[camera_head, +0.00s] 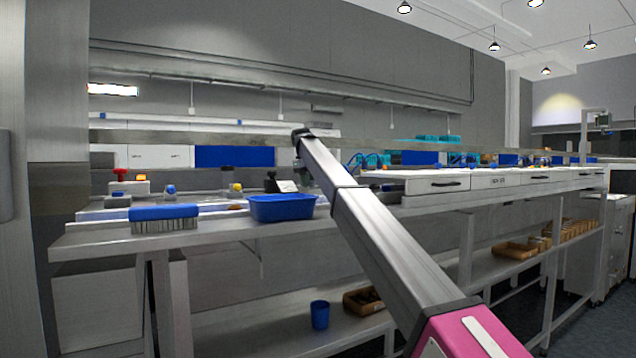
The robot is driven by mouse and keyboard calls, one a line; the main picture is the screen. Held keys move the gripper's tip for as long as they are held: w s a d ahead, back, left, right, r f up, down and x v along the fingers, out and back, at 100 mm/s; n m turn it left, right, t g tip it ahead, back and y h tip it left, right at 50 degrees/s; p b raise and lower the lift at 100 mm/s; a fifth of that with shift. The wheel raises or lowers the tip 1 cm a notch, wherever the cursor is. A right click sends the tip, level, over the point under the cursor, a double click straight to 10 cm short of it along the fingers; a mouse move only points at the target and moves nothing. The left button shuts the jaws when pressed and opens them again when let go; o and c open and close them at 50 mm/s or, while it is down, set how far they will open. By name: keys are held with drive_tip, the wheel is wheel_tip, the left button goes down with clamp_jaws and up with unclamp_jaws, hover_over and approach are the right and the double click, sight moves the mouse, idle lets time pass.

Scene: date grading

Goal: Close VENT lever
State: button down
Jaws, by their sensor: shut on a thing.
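My arm reaches up from the lower right and bends at a dark joint above the bench. A small grey-green part shows just below that joint, against the bench. I cannot make out my gripper's fingers or what they touch; the arm's long link blocks part of that spot. Left of it stands a small black object (271,182), with a white card-like piece (288,186) beside it. I cannot tell whether either belongs to the VENT lever. No lettering for VENT is readable, and I cannot make out the lever or its position.
A blue bin (283,208) and a blue brush (164,218) are on the bench's front edge (100,243). A red-topped button box (120,182) stands at the left. Below, a blue cup (319,314) and a brown crate (362,302) are on the shelf. White drawers (443,185) run right.

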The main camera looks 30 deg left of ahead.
idle(0.3)
drive_tip(key=c, duration=0.9)
unclamp_jaws()
drive_tip(key=shift+o, duration=0.2)
wheel_tip(320, 180, up, 11)
drive_tip(key=s+a, duration=0.1)
drive_tip(key=s, duration=0.1)
drive_tip(key=shift+f, duration=0.2)
drive_tip(key=shift+a, duration=0.1)
